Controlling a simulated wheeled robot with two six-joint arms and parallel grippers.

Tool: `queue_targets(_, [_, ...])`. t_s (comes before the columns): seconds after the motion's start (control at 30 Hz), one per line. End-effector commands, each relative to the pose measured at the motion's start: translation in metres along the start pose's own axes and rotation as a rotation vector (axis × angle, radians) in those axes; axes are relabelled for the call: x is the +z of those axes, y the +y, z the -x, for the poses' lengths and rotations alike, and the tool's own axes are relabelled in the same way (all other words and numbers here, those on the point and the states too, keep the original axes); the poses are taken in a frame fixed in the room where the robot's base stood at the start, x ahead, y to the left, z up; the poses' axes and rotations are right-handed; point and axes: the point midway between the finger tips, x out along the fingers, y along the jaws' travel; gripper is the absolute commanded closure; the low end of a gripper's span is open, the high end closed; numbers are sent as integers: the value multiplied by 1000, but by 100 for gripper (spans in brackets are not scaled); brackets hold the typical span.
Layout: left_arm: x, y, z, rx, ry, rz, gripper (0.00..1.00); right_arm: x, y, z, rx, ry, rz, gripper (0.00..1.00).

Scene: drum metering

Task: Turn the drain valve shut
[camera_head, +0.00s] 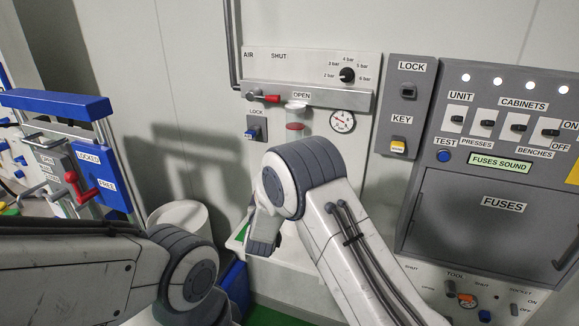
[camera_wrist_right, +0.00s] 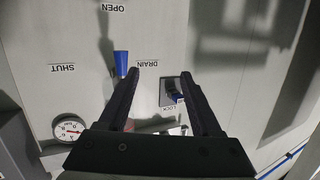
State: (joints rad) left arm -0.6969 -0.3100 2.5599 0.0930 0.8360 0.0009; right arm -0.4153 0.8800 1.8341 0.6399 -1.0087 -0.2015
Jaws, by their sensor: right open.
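In the right wrist view, which is upside down, a blue handle (camera_wrist_right: 121,62) stands beside the DRAIN label (camera_wrist_right: 147,64). The handle points up the picture toward the OPEN label (camera_wrist_right: 122,7); the SHUT label (camera_wrist_right: 62,68) is to its left. My right gripper (camera_wrist_right: 160,73) is open, with its left fingertip just right of the blue handle. I cannot tell whether they touch. No handle is between the fingers. In the head view my right arm hides the drain valve and most of that gripper. My left gripper is not in view.
A lock switch (camera_wrist_right: 173,88) with a blue part lies near the right finger. A gauge (camera_wrist_right: 70,130) is at lower left. In the head view, a red-handled air valve (camera_head: 270,98) sits above, a fuse cabinet (camera_head: 490,215) at right, and a blue-barred stand (camera_head: 55,103) at left.

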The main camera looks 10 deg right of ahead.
Motion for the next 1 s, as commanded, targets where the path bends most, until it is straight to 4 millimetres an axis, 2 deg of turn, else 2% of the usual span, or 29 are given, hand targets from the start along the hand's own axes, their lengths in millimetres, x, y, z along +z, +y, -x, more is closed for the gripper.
queue_targets(0.03, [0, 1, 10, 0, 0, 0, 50, -1, 16, -8, 54, 51, 8, 34])
queue_targets(0.1, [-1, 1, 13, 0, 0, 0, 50, -3, 34, -15, 114, 122, 18, 34])
queue_targets(0.23, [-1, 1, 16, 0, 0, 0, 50, -4, 52, -19, 176, 196, 32, 34])
queue_targets(0.43, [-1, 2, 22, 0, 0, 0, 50, -9, 58, -33, 190, 213, 32, 34])
queue_targets(0.8, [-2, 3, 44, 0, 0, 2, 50, -22, 69, -93, 187, 212, 33, 34])
queue_targets(1.0, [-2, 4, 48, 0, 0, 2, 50, -25, 72, -112, 186, 210, 34, 34])
